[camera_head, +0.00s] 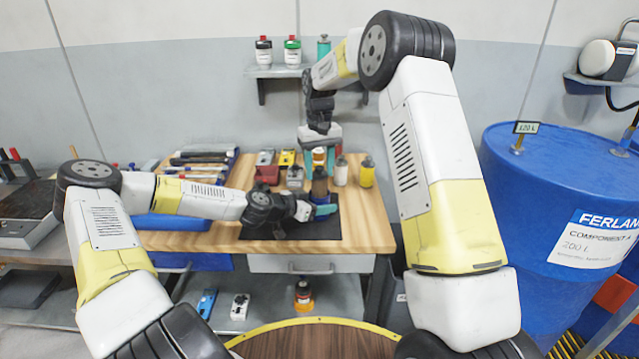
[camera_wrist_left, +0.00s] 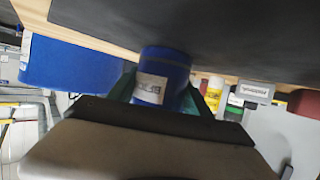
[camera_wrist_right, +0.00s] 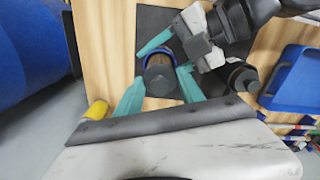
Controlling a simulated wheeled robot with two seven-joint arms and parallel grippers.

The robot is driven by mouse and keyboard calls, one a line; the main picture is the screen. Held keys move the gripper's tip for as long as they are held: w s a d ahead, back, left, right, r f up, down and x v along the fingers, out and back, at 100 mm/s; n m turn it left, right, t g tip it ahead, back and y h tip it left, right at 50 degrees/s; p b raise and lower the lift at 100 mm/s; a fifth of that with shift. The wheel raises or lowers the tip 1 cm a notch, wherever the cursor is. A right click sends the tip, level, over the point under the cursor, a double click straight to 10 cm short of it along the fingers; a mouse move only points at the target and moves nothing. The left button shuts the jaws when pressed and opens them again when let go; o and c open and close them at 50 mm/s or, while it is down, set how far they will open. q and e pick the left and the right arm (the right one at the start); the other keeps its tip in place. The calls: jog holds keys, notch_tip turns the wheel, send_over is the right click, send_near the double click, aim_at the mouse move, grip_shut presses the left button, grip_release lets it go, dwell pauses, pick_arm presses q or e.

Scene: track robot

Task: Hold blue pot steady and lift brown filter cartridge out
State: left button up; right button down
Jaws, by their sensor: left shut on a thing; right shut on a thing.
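The blue pot (camera_head: 320,188) stands upright on the black mat (camera_head: 290,227); its white label faces the left wrist view (camera_wrist_left: 152,88). My left gripper (camera_head: 318,211) is shut on the pot from its near side, with teal fingers on either side of it. The brown filter cartridge (camera_head: 320,172) shows at the pot's mouth; its dark round top is in the right wrist view (camera_wrist_right: 160,80). My right gripper (camera_head: 322,156) comes down from above and is shut on the cartridge. How deep the cartridge sits in the pot is hidden.
A yellow bottle (camera_head: 367,173) and several other containers stand right and behind the pot. A blue tray (camera_head: 170,222) lies left, behind my left arm. A large blue barrel (camera_head: 560,200) stands right of the bench.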

notch_tip(320, 180, up, 5)
jog(key=shift+f, duration=0.1)
pick_arm(q)
jog(key=o, duration=1.6)
jog(key=shift+a, duration=0.1)
